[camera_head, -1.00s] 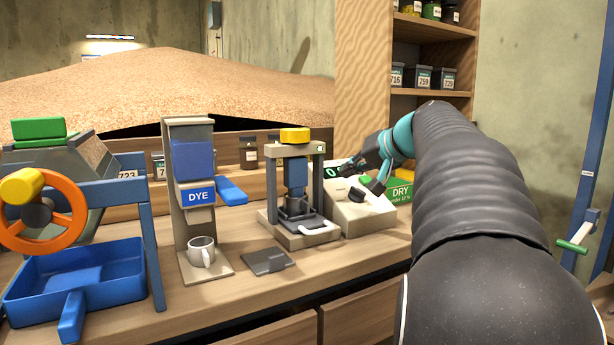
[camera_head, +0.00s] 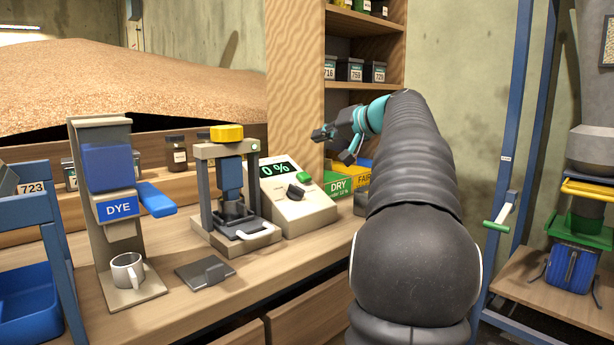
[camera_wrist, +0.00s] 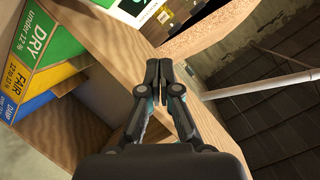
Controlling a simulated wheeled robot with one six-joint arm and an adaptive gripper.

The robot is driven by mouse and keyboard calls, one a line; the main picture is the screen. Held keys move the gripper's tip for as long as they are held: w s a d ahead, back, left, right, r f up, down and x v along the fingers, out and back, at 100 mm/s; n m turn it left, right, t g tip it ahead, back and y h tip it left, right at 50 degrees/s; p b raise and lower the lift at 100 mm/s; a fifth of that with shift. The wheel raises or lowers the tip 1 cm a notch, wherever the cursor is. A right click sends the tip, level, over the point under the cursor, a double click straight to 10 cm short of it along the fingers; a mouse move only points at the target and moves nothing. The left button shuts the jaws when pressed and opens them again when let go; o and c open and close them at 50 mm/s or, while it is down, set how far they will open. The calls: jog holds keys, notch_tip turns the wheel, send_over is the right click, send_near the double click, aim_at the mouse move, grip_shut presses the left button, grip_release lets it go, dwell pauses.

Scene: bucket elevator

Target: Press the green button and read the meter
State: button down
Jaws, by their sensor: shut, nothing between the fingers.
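The meter (camera_head: 296,212) is a pale sloped box on the bench, in the head view. Its dark display (camera_head: 275,169) shows green characters reading "0 %". The green button (camera_head: 304,177) is at the box's upper right, above a dark knob (camera_head: 296,191). My gripper (camera_head: 335,146) is raised behind and to the right of the meter, apart from the button. In the wrist view its fingertips (camera_wrist: 158,72) meet with nothing between them. A pale box with a dark face, likely the meter, is cut off at the top of that view.
Green DRY (camera_head: 340,187) and yellow FAIR (camera_head: 363,173) boxes stand right of the meter. Shelves (camera_head: 366,84) rise behind my arm.

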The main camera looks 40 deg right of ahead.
jog(key=shift+w+a+f+b, duration=0.1)
jog(key=shift+w+f+b, duration=0.65)
jog(key=shift+f, duration=0.55)
jog(key=shift+w+d+f+b, duration=0.1)
jog(key=shift+w+f+b, duration=0.4)
jog(key=shift+f+b, duration=0.6)
jog(key=shift+w+a+f+b, duration=0.1)
jog(key=shift+w+f+b, duration=0.5)
jog(key=shift+f, duration=0.9)
jog(key=shift+w+f+b, duration=0.2)
jog(key=shift+f+b, duration=0.1)
jog(key=shift+f, duration=0.1)
jog(key=shift+w+f+b, duration=0.25)
jog(key=shift+f+b, duration=0.15)
jog(key=shift+f, duration=0.05)
jog(key=shift+r, duration=0.15)
jog(key=shift+s+r+p, duration=0.4)
jog(key=shift+r+p, duration=0.1)
jog(key=shift+r, duration=0.2)
jog(key=shift+r, duration=0.1)
jog(key=r+p, duration=0.1)
jog(key=s+r, duration=0.1)
jog(key=r, duration=0.1)
jog(key=s+r+p, duration=0.1)
jog(key=shift+s+r+p, duration=0.15)
jog(key=shift+p, duration=0.2)
